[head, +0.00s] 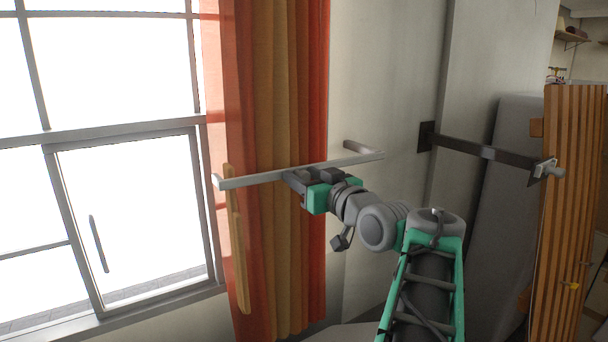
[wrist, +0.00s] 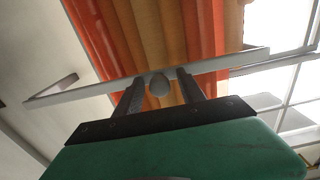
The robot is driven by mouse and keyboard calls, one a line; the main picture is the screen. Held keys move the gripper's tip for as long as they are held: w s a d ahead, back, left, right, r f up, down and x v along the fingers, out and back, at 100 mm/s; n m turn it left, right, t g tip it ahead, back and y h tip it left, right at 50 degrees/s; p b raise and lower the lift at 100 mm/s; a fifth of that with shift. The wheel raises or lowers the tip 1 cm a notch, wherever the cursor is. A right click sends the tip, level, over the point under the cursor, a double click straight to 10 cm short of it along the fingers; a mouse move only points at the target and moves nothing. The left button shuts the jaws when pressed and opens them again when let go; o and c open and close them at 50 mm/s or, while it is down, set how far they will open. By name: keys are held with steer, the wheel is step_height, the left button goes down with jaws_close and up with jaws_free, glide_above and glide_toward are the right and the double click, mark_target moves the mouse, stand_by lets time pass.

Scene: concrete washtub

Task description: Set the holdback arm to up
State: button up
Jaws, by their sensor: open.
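The holdback arm (head: 250,181) is a long pale grey bar running across the front of the curtain (head: 278,100), close to level in the head view. Its right end turns back toward the wall (head: 362,149), and its left end has a short bent tip. In the wrist view the bar (wrist: 225,63) crosses just beyond my fingertips. My gripper (head: 293,178) is at the middle of the bar, on its near side. In the wrist view its two dark fingers (wrist: 158,78) are apart, with a rounded grey knob (wrist: 159,86) showing between them. Whether the fingers touch the bar cannot be told.
A window (head: 130,210) is at the left. A wooden rod (head: 238,250) hangs by the curtain's left edge. At the right, a dark wall-mounted bar (head: 487,152) reaches toward a slatted wooden panel (head: 570,200). A grey slab (head: 505,220) leans behind it.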

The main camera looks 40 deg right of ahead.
steer(key=shift+c, duration=0.5)
jaws_close()
stand_by(0.8)
